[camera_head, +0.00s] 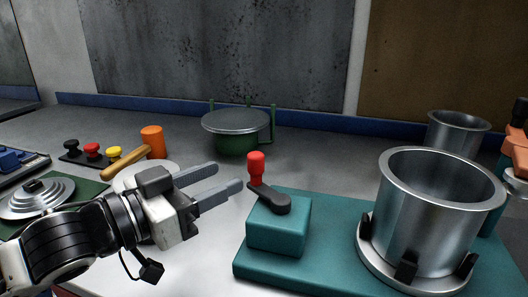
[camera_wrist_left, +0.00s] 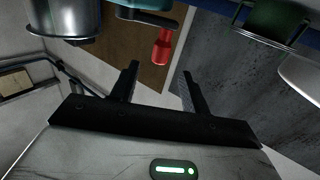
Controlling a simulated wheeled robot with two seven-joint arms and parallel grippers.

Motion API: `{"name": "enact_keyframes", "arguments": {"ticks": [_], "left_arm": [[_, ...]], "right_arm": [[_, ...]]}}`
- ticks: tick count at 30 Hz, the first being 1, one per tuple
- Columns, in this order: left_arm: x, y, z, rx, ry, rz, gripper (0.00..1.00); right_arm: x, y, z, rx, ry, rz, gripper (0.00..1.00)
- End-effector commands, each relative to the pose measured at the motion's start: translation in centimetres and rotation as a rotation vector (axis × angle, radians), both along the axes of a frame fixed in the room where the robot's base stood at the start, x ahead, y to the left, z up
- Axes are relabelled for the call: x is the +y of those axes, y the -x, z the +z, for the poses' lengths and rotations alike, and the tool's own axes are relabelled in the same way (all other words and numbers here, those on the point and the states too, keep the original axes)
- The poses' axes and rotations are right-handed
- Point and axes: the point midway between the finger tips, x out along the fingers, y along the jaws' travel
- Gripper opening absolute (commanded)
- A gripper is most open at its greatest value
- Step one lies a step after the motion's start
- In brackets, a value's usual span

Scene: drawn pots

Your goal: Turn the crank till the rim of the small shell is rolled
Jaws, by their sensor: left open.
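The crank has a red knob (camera_head: 256,167) standing upright on a dark arm (camera_head: 272,197), which sits on a teal box (camera_head: 280,226). A metal shell (camera_head: 436,222) with a flared rim stands upright between black jaws on a round plate. My left gripper (camera_head: 228,177) is open and empty, just left of the red knob and apart from it. In the left wrist view the red knob (camera_wrist_left: 162,48) shows ahead, between the lines of the open fingers (camera_wrist_left: 158,72). Part of the shell (camera_wrist_left: 62,18) shows at upper left there. My right gripper is not in view.
The teal base (camera_head: 310,268) carries box and shell. Another metal pot (camera_head: 458,132) stands behind; an orange and black part (camera_head: 517,148) is beside the shell at the right edge.

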Motion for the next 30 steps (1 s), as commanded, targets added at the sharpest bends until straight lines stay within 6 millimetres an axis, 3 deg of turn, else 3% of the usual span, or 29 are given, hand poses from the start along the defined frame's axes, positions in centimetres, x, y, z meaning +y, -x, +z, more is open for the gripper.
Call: {"name": "enact_keyframes", "arguments": {"ticks": [6,12,18,27,30], "left_arm": [[-3.8,-3.2,0.2,-0.001,0.002,-0.001,0.46],[-6.3,-5.5,0.1,-0.001,0.001,0.001,0.46],[-7.4,-6.6,0.0,0.000,-0.001,0.002,0.46],[-7.6,-6.7,0.0,-0.001,-0.001,0.002,0.46],[-7.6,-6.7,0.0,-0.001,-0.001,0.002,0.21]], "right_arm": [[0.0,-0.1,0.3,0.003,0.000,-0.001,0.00],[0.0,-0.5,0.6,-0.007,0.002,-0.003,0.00],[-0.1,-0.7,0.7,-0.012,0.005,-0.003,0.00],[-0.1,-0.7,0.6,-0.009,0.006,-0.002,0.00],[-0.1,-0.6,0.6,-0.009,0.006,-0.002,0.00]]}}
